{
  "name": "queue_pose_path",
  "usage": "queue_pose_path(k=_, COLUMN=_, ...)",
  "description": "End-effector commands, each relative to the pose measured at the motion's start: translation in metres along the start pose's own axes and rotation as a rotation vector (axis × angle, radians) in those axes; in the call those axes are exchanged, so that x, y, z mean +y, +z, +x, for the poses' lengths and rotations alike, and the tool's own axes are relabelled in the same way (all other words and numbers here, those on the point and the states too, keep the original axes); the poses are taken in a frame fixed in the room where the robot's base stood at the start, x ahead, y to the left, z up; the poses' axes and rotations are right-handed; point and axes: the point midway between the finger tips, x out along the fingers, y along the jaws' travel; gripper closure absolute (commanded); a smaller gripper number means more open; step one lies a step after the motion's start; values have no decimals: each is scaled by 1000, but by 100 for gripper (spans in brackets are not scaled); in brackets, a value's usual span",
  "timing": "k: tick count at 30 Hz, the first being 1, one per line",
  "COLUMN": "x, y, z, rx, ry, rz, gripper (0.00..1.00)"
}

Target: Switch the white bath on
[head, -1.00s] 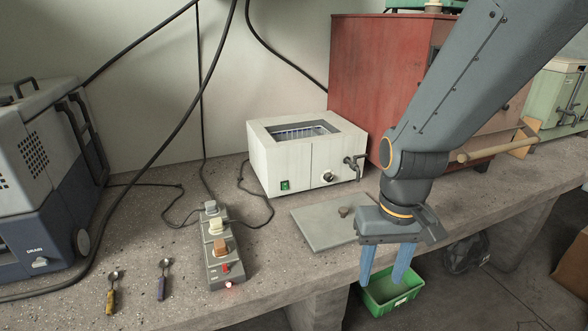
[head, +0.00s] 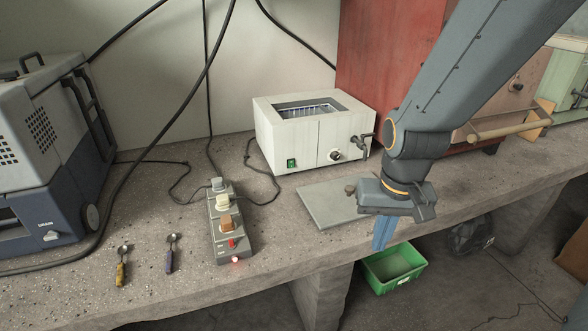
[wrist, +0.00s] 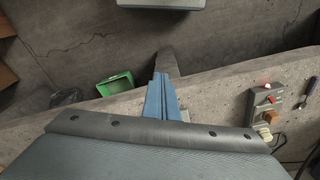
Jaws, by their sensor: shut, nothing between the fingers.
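The white bath (head: 290,150) is a boxy off-white unit with an open top basin, standing at the back of the bench. Its front carries a green rocker switch (head: 291,163) at the lower left, a round knob (head: 335,155) and a tap (head: 361,142) at the right. The switch position is too small to tell. My gripper (head: 382,234) is shut and empty, fingers pointing down at the bench's front edge, in front and to the right of the bath. Its blue fingers also show together in the wrist view (wrist: 161,98).
A power strip (head: 231,244) with plugs, a red switch and a lit red light stands left of centre; cables run behind it. A grey slab (head: 325,205) lies before the bath. Two spoons (head: 122,268) lie left. A green bin (head: 393,268) is on the floor.

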Motion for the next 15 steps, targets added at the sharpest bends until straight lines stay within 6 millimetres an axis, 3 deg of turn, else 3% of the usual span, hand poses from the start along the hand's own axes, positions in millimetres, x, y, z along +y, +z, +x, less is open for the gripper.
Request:
queue_pose_path(k=6, x=-21, y=-81, z=42, rx=226, ry=-65, rz=261, gripper=100)
queue_pose_path(k=15, x=-71, y=-186, z=77, rx=498, ry=-350, rz=637, gripper=100)
